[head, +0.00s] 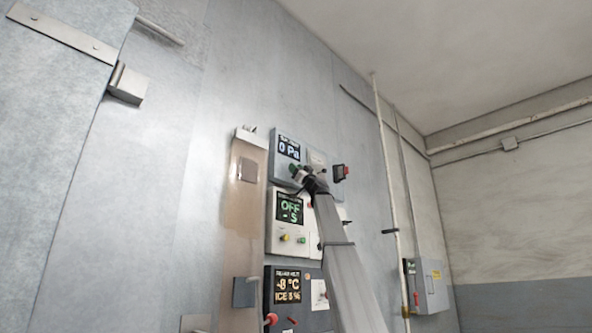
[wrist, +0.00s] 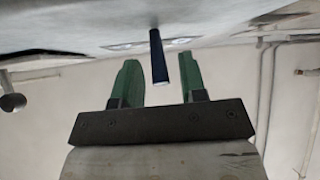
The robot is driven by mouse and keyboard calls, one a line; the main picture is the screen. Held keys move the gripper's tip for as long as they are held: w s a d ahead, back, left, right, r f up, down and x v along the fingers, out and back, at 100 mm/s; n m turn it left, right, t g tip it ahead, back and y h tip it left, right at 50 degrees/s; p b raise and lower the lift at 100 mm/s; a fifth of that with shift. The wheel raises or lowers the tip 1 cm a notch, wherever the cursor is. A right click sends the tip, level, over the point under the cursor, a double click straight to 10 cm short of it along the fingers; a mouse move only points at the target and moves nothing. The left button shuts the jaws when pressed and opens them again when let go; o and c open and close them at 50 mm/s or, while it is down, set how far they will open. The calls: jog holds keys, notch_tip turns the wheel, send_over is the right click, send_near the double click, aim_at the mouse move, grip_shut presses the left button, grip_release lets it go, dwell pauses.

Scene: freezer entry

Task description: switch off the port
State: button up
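The top panel (head: 284,168) on the grey wall has a lit display reading "0 Pa"; the small line above it is too blurred to read. My gripper (head: 303,174) is right in front of this panel and hides part of it. In the wrist view my gripper (wrist: 160,66) has two green fingers standing apart. A dark blue rod-like lever (wrist: 158,58) with a pale tip lies between them, with a visible gap on each side. The lever is hidden or too small to tell in the head view.
A middle panel (head: 274,225) reads "OFF" and has small coloured buttons. A lower panel (head: 285,313) shows a temperature and "ICE". A red-and-dark switch (head: 341,172) sticks out at the right. A grey box (head: 427,285) and vertical pipes stand further right.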

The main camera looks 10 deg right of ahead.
jog(key=v, duration=1)
jog(key=shift+d+f, duration=0.15)
jog(key=shift+f, duration=0.1)
jog(key=shift+s, duration=0.2)
